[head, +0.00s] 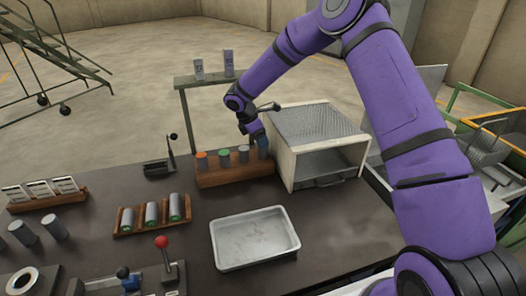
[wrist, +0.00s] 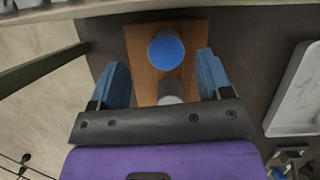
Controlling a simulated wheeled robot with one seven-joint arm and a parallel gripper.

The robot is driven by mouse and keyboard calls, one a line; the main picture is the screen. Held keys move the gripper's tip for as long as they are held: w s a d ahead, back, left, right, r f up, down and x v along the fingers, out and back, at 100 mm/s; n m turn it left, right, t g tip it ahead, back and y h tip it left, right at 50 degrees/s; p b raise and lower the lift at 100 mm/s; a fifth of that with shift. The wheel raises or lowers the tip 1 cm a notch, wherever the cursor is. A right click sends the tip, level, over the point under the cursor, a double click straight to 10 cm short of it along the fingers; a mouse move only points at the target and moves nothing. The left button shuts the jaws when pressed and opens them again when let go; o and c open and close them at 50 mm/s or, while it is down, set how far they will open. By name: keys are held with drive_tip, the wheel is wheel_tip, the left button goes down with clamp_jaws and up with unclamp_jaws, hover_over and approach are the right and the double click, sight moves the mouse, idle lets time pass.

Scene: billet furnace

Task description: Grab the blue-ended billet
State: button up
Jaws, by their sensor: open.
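The blue-ended billet (wrist: 166,49) stands in a wooden rack (wrist: 137,45), its blue end facing the wrist camera. My gripper (wrist: 162,70) is open, with one blue finger on each side of the billet's line and visible gaps. In the head view my gripper (head: 257,137) is over the right end of the rack (head: 236,174) and largely hides the blue end. A grey-topped billet (wrist: 171,90) stands beside the blue one, partly hidden by my gripper.
A pale box furnace (head: 318,145) with an open front stands close to the right of the rack. A metal tray (head: 254,238) lies in front. A second rack (head: 124,222) holds green-ended billets lying down. A lever stand (head: 160,166) is to the left.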

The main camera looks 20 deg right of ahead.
sight(263, 150)
drive_tip(key=shift+s+x, duration=0.15)
drive_tip(key=shift+x, duration=1.25)
drive_tip(key=shift+s+x, duration=0.15)
drive_tip(key=shift+x, duration=1.3)
clamp_jaws()
